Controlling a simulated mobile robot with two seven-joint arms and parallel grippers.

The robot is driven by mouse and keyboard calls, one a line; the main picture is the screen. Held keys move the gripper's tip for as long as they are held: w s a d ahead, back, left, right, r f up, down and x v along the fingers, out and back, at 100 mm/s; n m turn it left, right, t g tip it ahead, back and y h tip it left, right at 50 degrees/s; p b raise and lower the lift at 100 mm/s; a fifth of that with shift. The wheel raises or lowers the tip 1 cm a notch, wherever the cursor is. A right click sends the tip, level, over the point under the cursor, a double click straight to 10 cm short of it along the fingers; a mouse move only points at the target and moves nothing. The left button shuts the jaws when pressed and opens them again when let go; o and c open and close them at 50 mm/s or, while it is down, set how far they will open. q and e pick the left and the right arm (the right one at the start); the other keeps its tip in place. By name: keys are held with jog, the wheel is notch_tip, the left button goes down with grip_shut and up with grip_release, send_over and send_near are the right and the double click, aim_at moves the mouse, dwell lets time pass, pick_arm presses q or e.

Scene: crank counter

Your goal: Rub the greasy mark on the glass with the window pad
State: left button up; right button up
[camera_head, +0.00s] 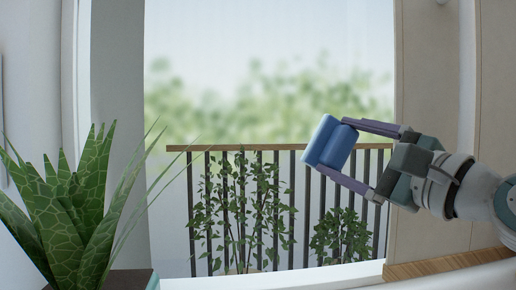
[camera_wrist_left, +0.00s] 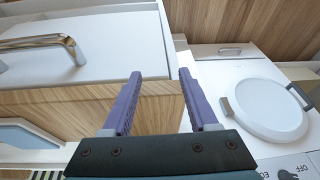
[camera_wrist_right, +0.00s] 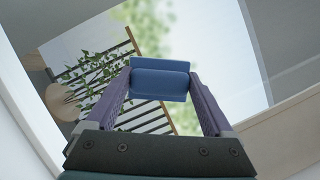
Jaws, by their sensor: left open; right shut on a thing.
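The blue window pad (camera_head: 328,141) is held in front of the window glass (camera_head: 250,60), right of its middle. My right gripper (camera_head: 335,147) is shut on it, one purple finger at each end. In the right wrist view the pad (camera_wrist_right: 160,80) lies across between the fingertips, with the glass beyond. I cannot tell whether the pad touches the glass. I cannot clearly make out a greasy mark on the glass. My left gripper (camera_wrist_left: 159,76) is open and empty in the left wrist view, over a counter area, away from the window.
A potted plant (camera_head: 70,205) stands at the lower left before the window. A railing (camera_head: 280,147) and greenery show beyond the glass. The left wrist view shows a drawer handle (camera_wrist_left: 40,44), a white appliance with a round grey lid (camera_wrist_left: 265,108) and wooden panels.

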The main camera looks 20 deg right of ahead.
jog(key=shift+w+d, duration=0.15)
jog(key=shift+w, duration=0.35)
jog(key=shift+w+d+b, duration=0.1)
jog(key=shift+w+b, duration=0.2)
jog(key=shift+w, duration=0.2)
jog(key=d+b, duration=0.1)
jog(key=d, duration=0.1)
jog(key=s+d+b, duration=0.1)
jog(key=d, duration=0.1)
dwell(0.4)
